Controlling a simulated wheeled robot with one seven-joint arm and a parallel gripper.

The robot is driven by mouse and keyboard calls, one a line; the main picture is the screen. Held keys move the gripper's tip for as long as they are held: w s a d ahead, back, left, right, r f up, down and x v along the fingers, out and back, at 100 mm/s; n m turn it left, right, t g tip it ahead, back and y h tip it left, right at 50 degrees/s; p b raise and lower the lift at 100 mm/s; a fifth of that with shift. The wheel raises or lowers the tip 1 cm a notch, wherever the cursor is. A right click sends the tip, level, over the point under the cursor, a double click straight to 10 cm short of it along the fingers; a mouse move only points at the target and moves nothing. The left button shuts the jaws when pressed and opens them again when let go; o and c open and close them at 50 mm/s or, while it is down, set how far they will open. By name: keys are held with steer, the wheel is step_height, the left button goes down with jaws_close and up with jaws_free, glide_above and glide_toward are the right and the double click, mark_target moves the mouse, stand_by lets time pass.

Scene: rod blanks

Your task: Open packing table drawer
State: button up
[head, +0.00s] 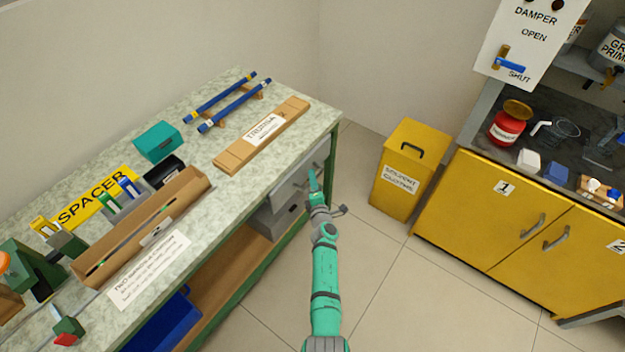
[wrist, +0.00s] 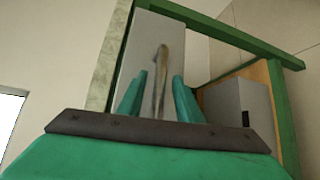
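The packing table (head: 225,185) has a pale green speckled top and green legs. Its grey upper drawer (head: 289,192) is under the right end of the top and looks closed. It also shows in the wrist view (wrist: 139,50), with a metal bar handle (wrist: 161,70) on its front. My green gripper (head: 314,183) is at the drawer front. In the wrist view my gripper (wrist: 159,98) is open, with one finger on each side of the handle. Gaps show between the fingers and the handle. The handle is mostly hidden by my gripper in the head view.
A second grey unit (head: 283,220) is below the drawer, above a wooden shelf (head: 232,262). A yellow solvent cloths bin (head: 408,170) and yellow cabinets (head: 490,215) stand to the right. Clear tiled floor (head: 390,270) lies between the table and cabinets.

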steer(key=shift+w+a, duration=0.1)
steer(key=shift+w, duration=0.25)
jaws_close()
